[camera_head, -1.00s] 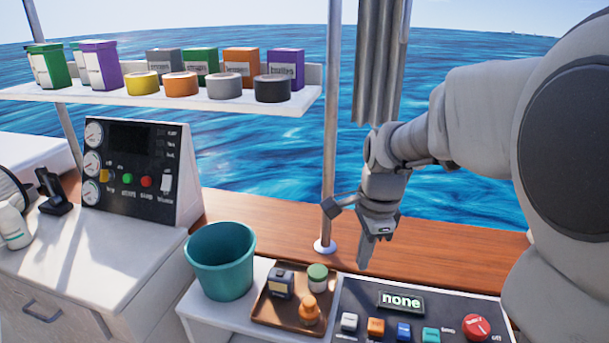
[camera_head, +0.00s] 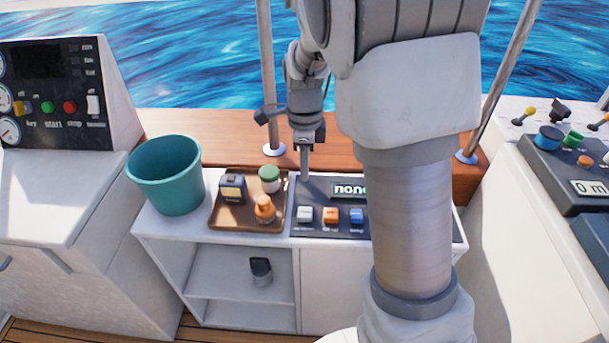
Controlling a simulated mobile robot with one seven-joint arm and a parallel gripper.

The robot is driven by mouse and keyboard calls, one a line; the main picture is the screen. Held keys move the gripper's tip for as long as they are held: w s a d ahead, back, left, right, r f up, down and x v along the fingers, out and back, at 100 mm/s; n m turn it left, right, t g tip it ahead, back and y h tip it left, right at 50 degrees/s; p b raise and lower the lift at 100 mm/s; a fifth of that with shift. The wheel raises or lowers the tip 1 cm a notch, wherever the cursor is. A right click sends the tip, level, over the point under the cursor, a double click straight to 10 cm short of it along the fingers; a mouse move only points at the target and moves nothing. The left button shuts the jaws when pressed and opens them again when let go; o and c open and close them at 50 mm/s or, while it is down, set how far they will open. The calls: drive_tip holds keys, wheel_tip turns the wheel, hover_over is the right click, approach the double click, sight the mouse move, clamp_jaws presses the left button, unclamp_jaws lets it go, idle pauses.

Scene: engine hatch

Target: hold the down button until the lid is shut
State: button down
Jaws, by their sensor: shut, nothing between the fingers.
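My gripper (camera_head: 304,176) is shut and empty, pointing down over the back left part of a dark button panel (camera_head: 296,229). Its tip is behind the front row of buttons; I cannot tell whether it touches the panel. The row shows a white button (camera_head: 305,214), an orange button (camera_head: 330,215) and a blue button (camera_head: 356,216). Their labels are too small to read. A display (camera_head: 348,189) reads "none", partly hidden by my arm. My arm hides the panel's right part. I cannot pick out the down button or the lid.
A brown tray (camera_head: 221,221) with a dark box, a green-topped jar and an orange bottle lies left of the panel. A teal bucket (camera_head: 170,176) stands beside it. A metal post (camera_head: 266,80) rises behind. Another control console (camera_head: 560,160) is at right.

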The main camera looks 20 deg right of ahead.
sight(305, 211)
wheel_tip(305, 211, down, 12)
drive_tip(key=b, duration=0.3)
drive_tip(key=shift+r, duration=0.15)
